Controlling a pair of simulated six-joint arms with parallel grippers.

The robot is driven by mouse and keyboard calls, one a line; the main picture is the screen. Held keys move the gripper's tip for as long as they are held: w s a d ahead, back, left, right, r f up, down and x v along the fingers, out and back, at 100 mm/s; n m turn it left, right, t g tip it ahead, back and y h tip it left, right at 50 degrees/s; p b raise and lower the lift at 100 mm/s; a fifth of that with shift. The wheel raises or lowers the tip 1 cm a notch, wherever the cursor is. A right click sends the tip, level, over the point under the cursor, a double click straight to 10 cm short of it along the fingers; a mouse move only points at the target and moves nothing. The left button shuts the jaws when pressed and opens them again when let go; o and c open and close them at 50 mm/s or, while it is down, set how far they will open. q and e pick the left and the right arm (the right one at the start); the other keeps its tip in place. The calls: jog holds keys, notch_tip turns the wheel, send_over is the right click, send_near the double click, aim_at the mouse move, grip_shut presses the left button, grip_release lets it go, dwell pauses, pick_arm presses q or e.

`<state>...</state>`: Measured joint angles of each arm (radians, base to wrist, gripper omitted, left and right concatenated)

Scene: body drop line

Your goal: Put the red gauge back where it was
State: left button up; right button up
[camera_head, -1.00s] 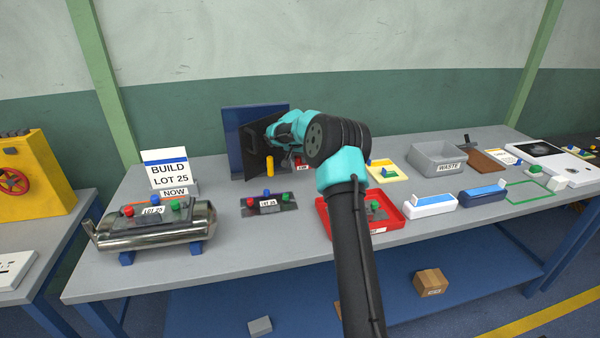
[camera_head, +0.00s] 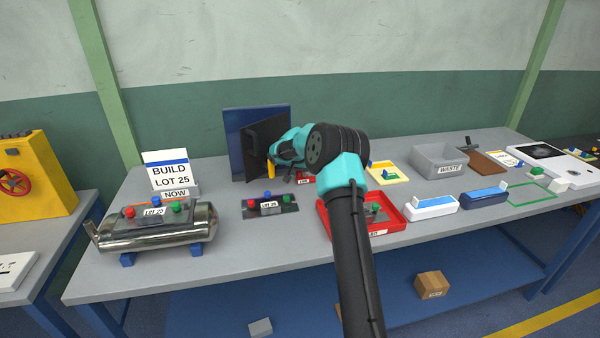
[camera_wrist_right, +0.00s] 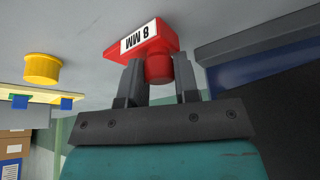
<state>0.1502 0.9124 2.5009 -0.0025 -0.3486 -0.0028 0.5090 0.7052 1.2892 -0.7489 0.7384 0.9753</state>
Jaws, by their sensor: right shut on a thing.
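The red gauge (camera_wrist_right: 140,40) has a flat base with a white "8 MM" label and a round red stem. My right gripper (camera_wrist_right: 160,68) has its two fingers on either side of that stem and is shut on it. In the head view the red gauge (camera_head: 306,180) shows only in part, beside my wrist in front of the blue cabinet. I cannot tell whether its base touches the table. A yellow gauge (camera_head: 270,171) stands just left of it, partly covered by my gripper; a yellow round piece (camera_wrist_right: 42,68) shows in the wrist view. My left gripper is out of view.
The blue cabinet (camera_head: 234,142) has a dark open door (camera_head: 257,145) close to my gripper. A lot plate (camera_head: 268,206) lies in front, a red tray (camera_head: 392,222) to the right. The grey waste bin (camera_head: 437,172) stands further right. Bare table lies around the lot plate.

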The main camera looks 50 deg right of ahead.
jog(key=shift+f, duration=0.15)
jog(key=o, duration=0.9)
jog(key=shift+o, duration=0.2)
jog(key=v, duration=1.2)
